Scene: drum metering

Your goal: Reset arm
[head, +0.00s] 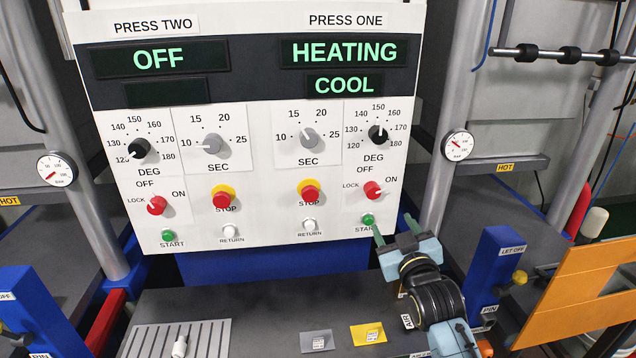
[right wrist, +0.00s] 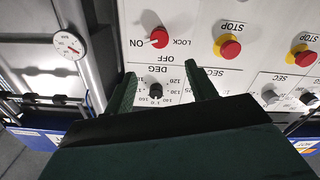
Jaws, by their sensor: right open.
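The control panel (head: 258,195) faces me. Its press one display (head: 345,52) reads HEATING, with COOL below; the press two display (head: 159,60) reads OFF. Press one has a black DEG knob (head: 379,135) pointing near 150, a red power switch (head: 373,190), a red STOP button (head: 309,191) and a green START button (head: 369,219). My right gripper (head: 394,229) is open and empty, just in front of the panel's lower right, close to START. In the right wrist view, its fingers (right wrist: 165,87) frame the DEG knob (right wrist: 155,90), with the power switch (right wrist: 158,38) beyond. My left gripper is out of view.
Press columns with gauges (head: 457,146) flank the panel. The dark bench holds a slotted grey plate (head: 205,330), a grey card (head: 317,341) and a yellow card (head: 368,334).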

